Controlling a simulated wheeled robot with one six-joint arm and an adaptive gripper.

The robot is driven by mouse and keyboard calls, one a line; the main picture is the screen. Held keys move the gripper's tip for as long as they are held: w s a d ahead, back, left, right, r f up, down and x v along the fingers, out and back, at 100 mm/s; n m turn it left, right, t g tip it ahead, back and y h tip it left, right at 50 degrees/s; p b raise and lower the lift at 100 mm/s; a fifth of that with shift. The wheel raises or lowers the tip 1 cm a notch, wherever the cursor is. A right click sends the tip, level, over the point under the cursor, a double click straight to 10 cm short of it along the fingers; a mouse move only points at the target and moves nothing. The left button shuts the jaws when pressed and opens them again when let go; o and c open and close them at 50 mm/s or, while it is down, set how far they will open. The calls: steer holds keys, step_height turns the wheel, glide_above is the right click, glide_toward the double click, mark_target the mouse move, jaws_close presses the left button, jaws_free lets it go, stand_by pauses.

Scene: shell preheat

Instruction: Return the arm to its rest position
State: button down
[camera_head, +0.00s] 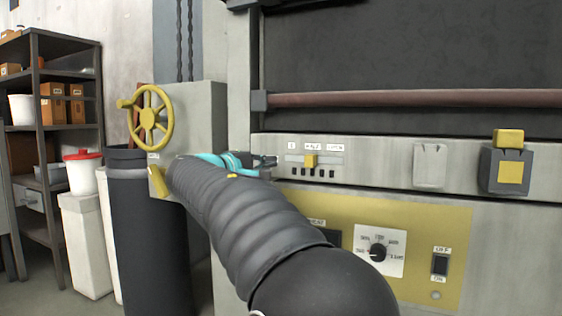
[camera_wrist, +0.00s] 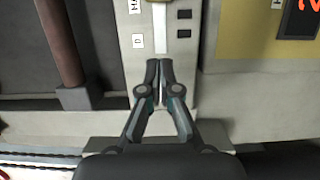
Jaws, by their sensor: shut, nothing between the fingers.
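My arm reaches forward from the bottom of the head view to the front of a large grey machine. My gripper (camera_head: 268,162) is at the left end of a labelled slider strip with a yellow slider knob (camera_head: 311,161). In the wrist view my gripper (camera_wrist: 160,68) has its fingertips together with nothing between them. The fingertips point along the strip's pale slot (camera_wrist: 159,25). I cannot tell whether they touch the panel. Part of the gripper is hidden behind my arm in the head view.
A yellow handwheel (camera_head: 149,118) is left of my arm, above a dark cylinder (camera_head: 150,235). A brown bar (camera_head: 420,98) runs above the panel. A dial (camera_head: 378,252) and a switch (camera_head: 439,265) are at lower right. Shelves (camera_head: 38,130) stand far left.

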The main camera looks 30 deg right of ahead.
steer(key=v, duration=0.5)
steer(key=s+a+f+g+y, duration=0.1)
steer(key=s+a+f+y, duration=0.15)
steer(key=f, duration=0.45)
steer(key=s+a+f+y+p, duration=0.1)
steer(key=s+f+y, duration=0.15)
steer(key=f, duration=0.45)
steer(key=s+a+f+g+y, duration=0.1)
steer(key=f+y, duration=0.3)
steer(key=f, duration=0.3)
steer(key=s+a+f+m+y+p, duration=0.1)
steer(key=s+a+y+p, duration=0.1)
steer(key=s, duration=0.6)
steer(key=s+a+f+m+y+p, duration=0.1)
steer(key=s+a+m+y+p, duration=0.1)
steer(key=s, duration=0.7)
steer(key=s+a+f+m+y+p, duration=0.1)
steer(key=s+a+f+y+p, duration=0.1)
steer(key=s, duration=0.6)
steer(key=shift+s+a+m+t+y+p, duration=0.35)
steer(key=shift+a+y+p, duration=0.25)
steer(key=shift+y+p, duration=0.2)
steer(key=shift+f, duration=0.1)
